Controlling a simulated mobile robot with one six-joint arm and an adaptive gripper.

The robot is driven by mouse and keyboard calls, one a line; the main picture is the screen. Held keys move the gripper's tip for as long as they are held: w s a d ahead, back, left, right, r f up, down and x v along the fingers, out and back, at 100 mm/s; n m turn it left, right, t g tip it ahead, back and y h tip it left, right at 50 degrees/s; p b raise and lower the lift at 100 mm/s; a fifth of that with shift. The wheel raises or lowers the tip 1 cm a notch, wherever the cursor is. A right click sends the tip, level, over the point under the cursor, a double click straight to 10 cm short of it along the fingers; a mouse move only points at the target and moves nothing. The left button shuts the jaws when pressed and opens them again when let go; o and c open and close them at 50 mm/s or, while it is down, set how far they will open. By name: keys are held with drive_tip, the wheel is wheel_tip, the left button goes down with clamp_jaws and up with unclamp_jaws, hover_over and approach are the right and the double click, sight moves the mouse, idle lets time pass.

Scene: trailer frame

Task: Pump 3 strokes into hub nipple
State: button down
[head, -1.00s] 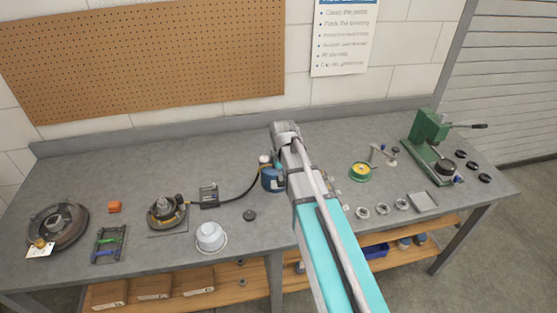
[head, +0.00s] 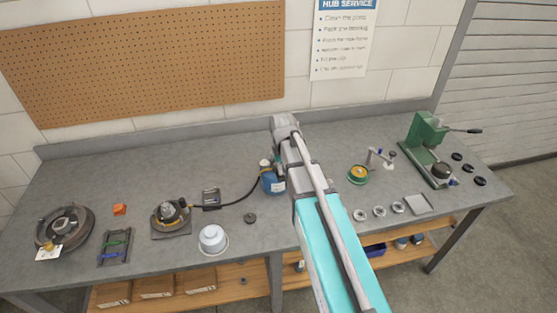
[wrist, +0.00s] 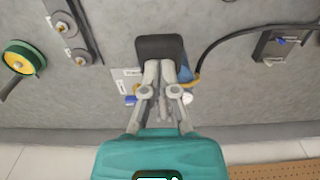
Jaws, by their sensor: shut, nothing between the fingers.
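A blue grease pump (head: 277,186) with a white label stands at the middle of the bench, partly hidden by my arm. Its black hose (head: 240,197) runs left to the hub (head: 170,213), which sits on a dark plate. The hose end lies by the hub's right side; I cannot tell whether it sits on the nipple. In the wrist view, my gripper (wrist: 163,68) is shut and empty, its fingertips over the edge of a black pad (wrist: 160,47) at the pump. I cannot tell whether they touch it. A bit of blue pump body (wrist: 187,73) shows beside the fingers.
A green-yellow spool (head: 358,174), several rings, and a green press (head: 424,138) are on the right. A wall backs the bench.

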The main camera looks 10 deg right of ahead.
wheel_tip(320, 180, up, 8)
drive_tip(key=p, duration=0.8)
drive_tip(key=shift+w+r, duration=0.2)
drive_tip(key=shift+w, duration=0.2)
drive_tip(key=shift+f, duration=0.1)
idle(0.3)
drive_tip(key=s+f+b, duration=0.5)
drive_tip(key=s, duration=0.3)
drive_tip(key=s+f+b, duration=0.5)
drive_tip(key=s, duration=0.3)
drive_tip(key=shift+a+f+b, duration=0.15)
drive_tip(key=shift+f+b, duration=0.1)
drive_tip(key=shift+b, duration=0.15)
idle(1.4)
